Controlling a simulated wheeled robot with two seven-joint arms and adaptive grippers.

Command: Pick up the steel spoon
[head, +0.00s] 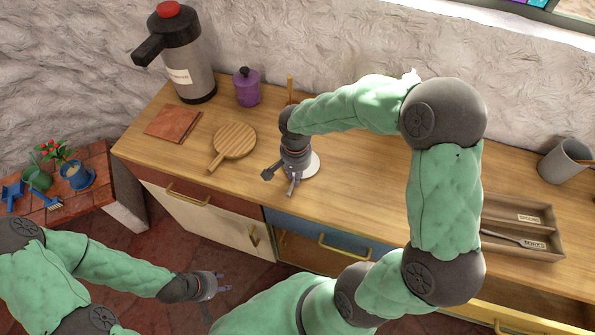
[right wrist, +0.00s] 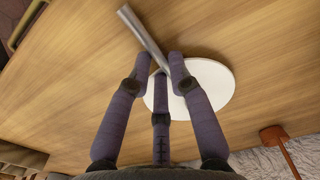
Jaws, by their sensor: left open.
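In the right wrist view a plain grey metal handle (right wrist: 142,35), apparently of the steel spoon, lies slantwise between the fingertips of my right gripper (right wrist: 161,62). The fingertips sit close against it on both sides; its other end is hidden behind them. It is over the edge of a white round plate (right wrist: 215,85). In the head view my right gripper (head: 281,183) points down at the counter by the plate (head: 312,167), and the spoon cannot be made out. My left gripper (head: 220,283) is open and empty, low in front of the counter.
A round wooden board (head: 235,139), a terracotta square (head: 173,122), a purple jar (head: 246,88) and a large flask (head: 195,65) stand to the left on the counter. A labelled cutlery tray (head: 489,213) holding a utensil (head: 513,238) and a grey mug (head: 563,160) are right.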

